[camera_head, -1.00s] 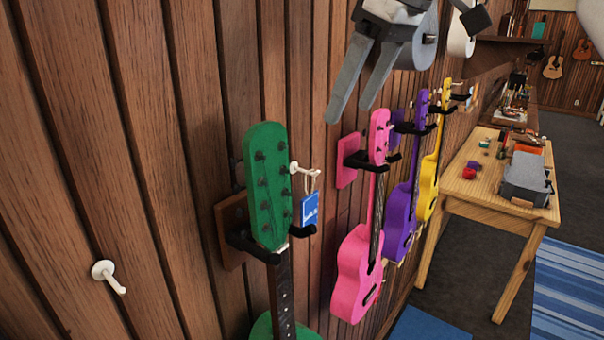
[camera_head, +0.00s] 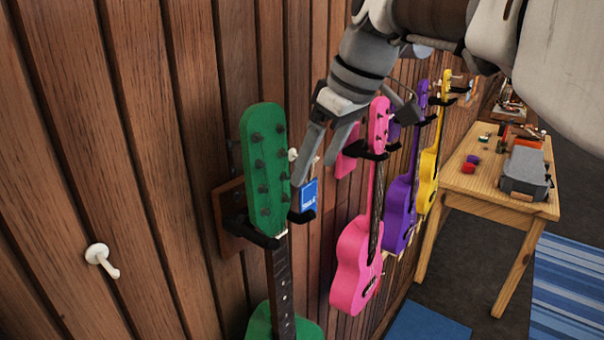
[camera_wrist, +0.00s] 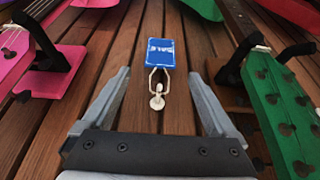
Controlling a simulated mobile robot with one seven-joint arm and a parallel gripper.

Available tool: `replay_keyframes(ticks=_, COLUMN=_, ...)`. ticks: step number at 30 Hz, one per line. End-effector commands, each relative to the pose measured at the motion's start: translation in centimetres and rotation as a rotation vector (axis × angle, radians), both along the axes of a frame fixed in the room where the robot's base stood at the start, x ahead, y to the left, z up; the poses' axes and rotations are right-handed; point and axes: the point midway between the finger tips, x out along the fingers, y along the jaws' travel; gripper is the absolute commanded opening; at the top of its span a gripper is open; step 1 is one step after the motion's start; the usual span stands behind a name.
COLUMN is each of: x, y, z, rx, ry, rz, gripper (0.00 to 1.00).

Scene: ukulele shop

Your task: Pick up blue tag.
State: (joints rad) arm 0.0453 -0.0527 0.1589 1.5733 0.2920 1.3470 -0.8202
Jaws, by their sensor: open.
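The blue tag (camera_head: 308,196) hangs by a pale loop from a white wall hook, just right of the green ukulele's (camera_head: 265,170) headstock. In the wrist view the blue tag (camera_wrist: 161,53) lies centred ahead, with its loop on the white hook (camera_wrist: 157,100) below it in the picture. My gripper (camera_head: 318,168) is open and empty, close by the hook and tag in the head view. In the wrist view its two fingers (camera_wrist: 157,88) stand on either side of the hook and loop, apart from them. In the head view a finger partly covers the hook.
The green headstock and its black hanger are close beside the tag. A pink ukulele (camera_head: 356,260), a purple one (camera_head: 400,210) and a yellow one (camera_head: 429,170) hang further along the wall. A bare white hook (camera_head: 101,259) is at left. A wooden table (camera_head: 480,190) stands at right.

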Motion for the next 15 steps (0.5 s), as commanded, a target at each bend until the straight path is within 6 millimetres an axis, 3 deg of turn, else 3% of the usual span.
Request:
replay_keyframes(ticks=6, x=0.6, y=0.8, z=-2.8, rx=0.0, ry=0.002, rz=0.001, gripper=0.93)
replay_keyframes(ticks=14, x=0.7, y=1.0, z=-3.1, rx=0.0, ry=0.0, rz=0.0, gripper=0.93)
replay_keyframes(ticks=15, x=0.7, y=1.0, z=-3.1, rx=0.0, ry=0.0, rz=0.0, gripper=0.89)
